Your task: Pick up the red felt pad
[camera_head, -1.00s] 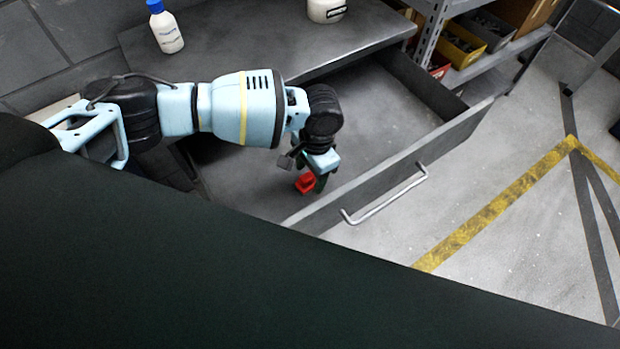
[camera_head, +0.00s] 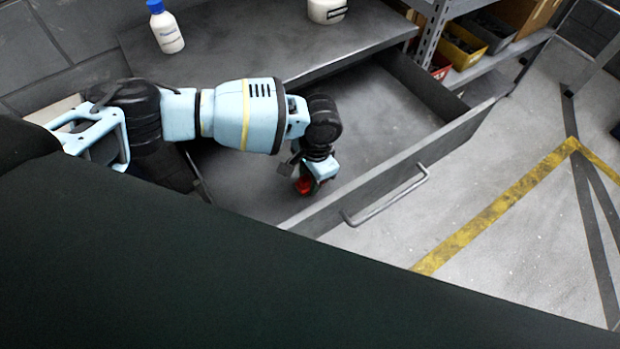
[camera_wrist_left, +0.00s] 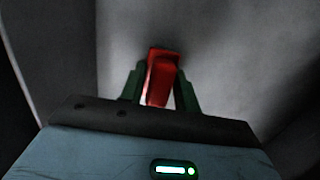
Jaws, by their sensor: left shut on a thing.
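The red felt pad (camera_head: 304,186) shows small and partly hidden at the tip of my left gripper (camera_head: 308,188), inside the open drawer (camera_head: 385,108). In the left wrist view the red felt pad (camera_wrist_left: 162,76) sits between the two dark green fingers of my left gripper (camera_wrist_left: 161,90). The fingers are shut on it from both sides. I cannot tell whether the pad touches the drawer floor. My right gripper is not in view.
The drawer front with its metal handle (camera_head: 386,197) stands to the right of my left gripper. A worktop (camera_head: 260,35) behind it carries a white bottle with a blue cap (camera_head: 166,30) and a white container (camera_head: 326,10). Shelves with bins (camera_head: 462,48) stand at the back right.

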